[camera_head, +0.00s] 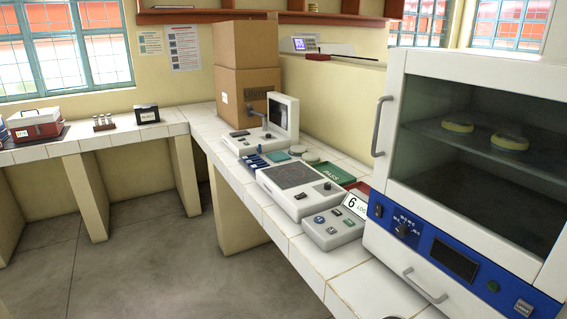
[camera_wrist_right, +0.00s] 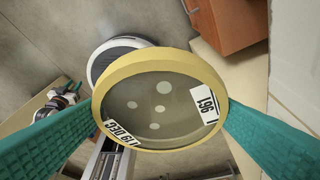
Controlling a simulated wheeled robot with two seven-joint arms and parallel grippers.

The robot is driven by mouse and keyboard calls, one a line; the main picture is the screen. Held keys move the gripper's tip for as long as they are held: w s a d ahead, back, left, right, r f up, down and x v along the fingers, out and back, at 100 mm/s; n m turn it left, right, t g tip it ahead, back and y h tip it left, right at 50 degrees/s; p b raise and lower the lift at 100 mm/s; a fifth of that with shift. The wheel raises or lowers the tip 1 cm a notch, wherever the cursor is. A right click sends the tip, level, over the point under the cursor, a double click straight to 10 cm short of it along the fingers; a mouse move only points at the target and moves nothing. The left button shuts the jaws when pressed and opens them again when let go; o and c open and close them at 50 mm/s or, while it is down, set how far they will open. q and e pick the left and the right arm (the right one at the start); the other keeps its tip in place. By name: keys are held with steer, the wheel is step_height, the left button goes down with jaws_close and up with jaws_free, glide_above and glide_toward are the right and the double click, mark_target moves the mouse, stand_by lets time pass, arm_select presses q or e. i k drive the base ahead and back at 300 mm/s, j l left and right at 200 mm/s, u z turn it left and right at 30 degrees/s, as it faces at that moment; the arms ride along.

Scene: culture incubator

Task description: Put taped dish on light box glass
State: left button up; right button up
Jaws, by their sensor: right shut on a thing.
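A round clear dish (camera_wrist_right: 150,108) with a yellow taped rim fills the middle of the right wrist view. It has several pale spots inside and white labels at its edge, one reading 19 DEC. My right gripper (camera_wrist_right: 160,115) is shut on it, with a teal finger on each side. Neither gripper shows in the head view. There, a white box with a dark square glass top (camera_head: 292,174), seemingly the light box, sits on the tiled counter. Its glass looks bare.
A green PASS tray (camera_head: 322,172) and a red tray (camera_head: 361,188) lie behind the box. A small display unit (camera_head: 333,228) stands nearer. The incubator (camera_head: 470,170) at right holds two yellow-rimmed dishes (camera_head: 457,126) behind its door. A monitor device (camera_head: 270,128) and cardboard boxes (camera_head: 247,75) stand farther back.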

mark_target(292, 174)
steer(key=i+j+z, duration=0.1)
steer(key=i+j, duration=0.65)
steer(key=i+j+z, duration=0.15)
steer(key=i+j, duration=0.6)
steer(key=j, duration=0.15)
